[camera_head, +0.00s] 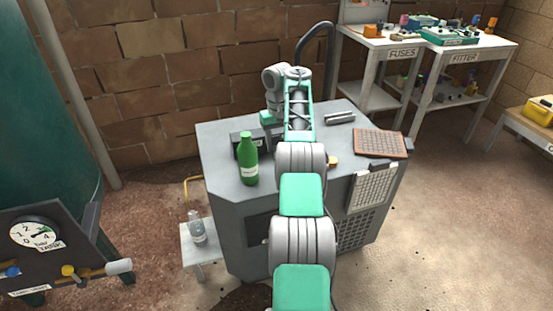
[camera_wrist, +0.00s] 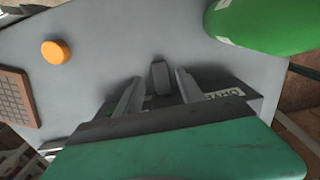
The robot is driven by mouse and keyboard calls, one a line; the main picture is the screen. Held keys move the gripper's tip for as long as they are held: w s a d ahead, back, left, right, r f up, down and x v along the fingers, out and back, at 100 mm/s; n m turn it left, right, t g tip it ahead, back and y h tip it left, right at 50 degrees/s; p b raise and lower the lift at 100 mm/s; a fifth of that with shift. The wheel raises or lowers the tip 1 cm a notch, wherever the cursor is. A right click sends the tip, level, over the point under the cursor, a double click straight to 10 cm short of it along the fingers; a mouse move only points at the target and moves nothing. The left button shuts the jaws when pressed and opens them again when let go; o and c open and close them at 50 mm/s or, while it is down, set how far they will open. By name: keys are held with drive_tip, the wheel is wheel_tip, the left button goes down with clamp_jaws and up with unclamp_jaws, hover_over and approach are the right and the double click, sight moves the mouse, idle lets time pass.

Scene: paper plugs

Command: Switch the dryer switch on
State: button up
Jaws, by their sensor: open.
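The dryer switch (camera_wrist: 160,78) is a grey lever in the wrist view. It stands up from a dark box (camera_wrist: 200,113) with a white label (camera_wrist: 226,93), partly hidden, that reads upside down and seems to begin "DRY". My gripper (camera_wrist: 158,76) is open, with one finger on each side of the lever in the picture. I cannot tell whether either finger touches it. In the head view my arm hides the fingers and the lever. Dark boxes (camera_head: 240,138) show beside my arm on the grey cabinet (camera_head: 222,150).
A green bottle (camera_head: 248,165) stands close by on the cabinet; it also shows in the wrist view (camera_wrist: 265,22). An orange knob (camera_wrist: 56,52) and a brown grid plate (camera_head: 380,143) lie on the other side. A clear bottle (camera_head: 197,228) stands on a low stool (camera_head: 203,252).

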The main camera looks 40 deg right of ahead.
drive_tip(key=shift+f, duration=0.3)
drive_tip(key=shift+f+b, duration=2)
drive_tip(key=shift+b, duration=0.4)
drive_tip(key=shift+r, duration=0.1)
drive_tip(key=c, duration=0.8)
